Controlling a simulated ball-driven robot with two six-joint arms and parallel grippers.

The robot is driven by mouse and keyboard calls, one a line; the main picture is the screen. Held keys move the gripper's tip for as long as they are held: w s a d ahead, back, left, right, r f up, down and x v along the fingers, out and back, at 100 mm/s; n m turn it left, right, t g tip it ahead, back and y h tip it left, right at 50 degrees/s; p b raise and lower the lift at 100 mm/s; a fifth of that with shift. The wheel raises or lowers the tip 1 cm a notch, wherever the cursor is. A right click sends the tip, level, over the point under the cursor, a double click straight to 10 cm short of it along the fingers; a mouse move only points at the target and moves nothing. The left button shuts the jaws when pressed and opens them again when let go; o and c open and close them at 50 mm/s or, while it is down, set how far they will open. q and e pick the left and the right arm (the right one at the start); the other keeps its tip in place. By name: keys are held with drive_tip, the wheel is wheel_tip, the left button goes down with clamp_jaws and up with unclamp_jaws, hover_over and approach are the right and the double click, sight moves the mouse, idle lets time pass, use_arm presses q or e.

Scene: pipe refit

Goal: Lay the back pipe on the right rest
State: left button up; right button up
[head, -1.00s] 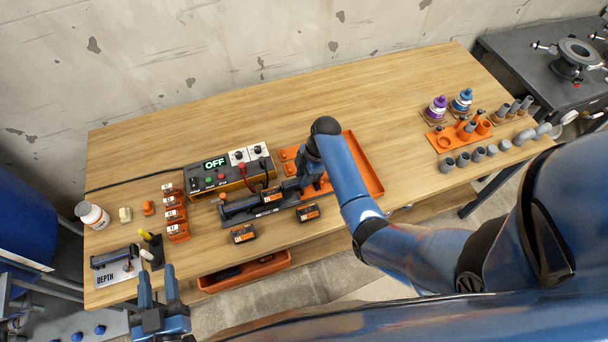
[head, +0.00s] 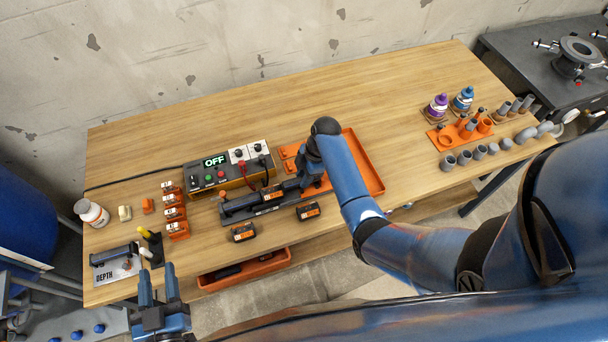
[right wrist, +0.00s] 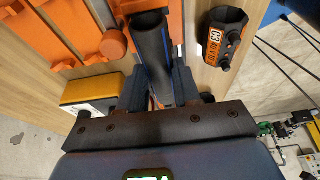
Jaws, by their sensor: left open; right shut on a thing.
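My right gripper (right wrist: 152,85) is shut on a dark pipe with a blue stripe (right wrist: 151,45). In the head view my right arm covers most of this grip. The pipe runs away from the fingers past orange parts; I cannot tell whether it touches a rest. A dark pipe (head: 238,204) lies along the black fixture (head: 268,210) in front of the control box, with an orange-labelled fitting (head: 272,195) near its right end. The right rest is hidden by my right gripper and arm. My left gripper (head: 158,284) is open and empty off the table's front-left edge.
The control box (head: 215,180) reads OFF, behind the fixture. An orange tray (head: 368,170) lies right of it. Two loose labelled fittings (head: 243,232) (head: 308,211) lie in front. Orange clips (head: 175,213) and a depth gauge plate (head: 118,268) are left. The table's back is clear.

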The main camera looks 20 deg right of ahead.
drive_tip(key=shift+f, duration=0.25)
drive_tip(key=shift+f+b, duration=0.65)
drive_tip(key=shift+b, duration=0.15)
drive_tip(key=shift+f, duration=0.35)
idle(0.5)
drive_tip(key=o, duration=1.2)
drive_tip(key=shift+o, duration=0.2)
drive_tip(key=shift+r, duration=0.1)
drive_tip(key=shift+r+p, duration=3.2)
drive_tip(key=shift+r, duration=0.5)
